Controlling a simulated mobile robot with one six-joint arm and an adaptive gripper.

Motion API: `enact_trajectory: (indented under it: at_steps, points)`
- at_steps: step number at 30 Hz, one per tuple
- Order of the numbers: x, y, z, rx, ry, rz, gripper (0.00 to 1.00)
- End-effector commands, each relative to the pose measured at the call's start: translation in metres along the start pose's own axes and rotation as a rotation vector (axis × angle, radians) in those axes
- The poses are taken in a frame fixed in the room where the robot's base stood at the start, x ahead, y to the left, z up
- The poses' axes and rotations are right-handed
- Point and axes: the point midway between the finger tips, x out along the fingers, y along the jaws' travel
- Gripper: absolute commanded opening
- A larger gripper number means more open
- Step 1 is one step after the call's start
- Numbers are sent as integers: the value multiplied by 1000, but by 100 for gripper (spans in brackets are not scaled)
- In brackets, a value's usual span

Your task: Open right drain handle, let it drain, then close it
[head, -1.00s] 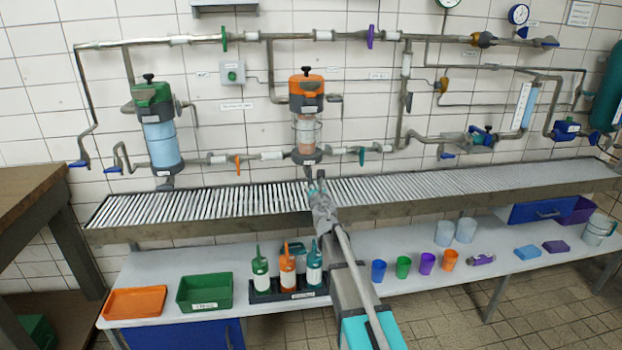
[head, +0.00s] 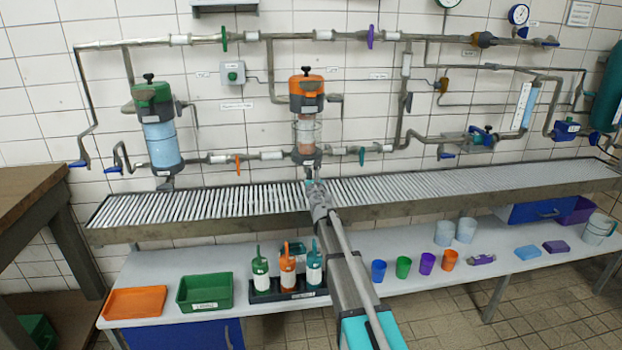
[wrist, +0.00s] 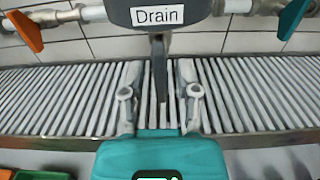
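The right drain handle (wrist: 158,70) is a dark lever hanging straight down under the "Drain" label (wrist: 158,16) in the wrist view. It belongs to the orange-topped filter housing (head: 306,88) in the head view. My gripper (wrist: 159,88) is open, with one finger on each side of the lever and visible gaps between. The lever appears to lie between or just beyond the fingertips; the exact depth is unclear. In the head view my gripper (head: 313,184) is just below the housing, and largely hides the handle. No flowing liquid is visible.
A slatted drain grate (head: 430,194) runs below the pipes. An orange valve lever (wrist: 24,30) and a green one (wrist: 293,18) flank the drain. A green-topped housing (head: 160,130) stands left. Bottles (head: 287,270) and cups (head: 427,262) are on the shelf below.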

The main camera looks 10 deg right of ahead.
Motion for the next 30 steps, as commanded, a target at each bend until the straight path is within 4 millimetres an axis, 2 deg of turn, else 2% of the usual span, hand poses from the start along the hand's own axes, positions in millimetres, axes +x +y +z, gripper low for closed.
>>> enact_trajectory:
  at_steps: [1, 5, 20, 30]
  points:
    - [0, 0, 0, 0, 0, 0, 24]
    - [0, 0, 0, 0, 0, 0, 0]
    - [0, 0, 0, 31, 0, 0, 0]
    - [0, -1, 0, 199, 0, 0, 0]
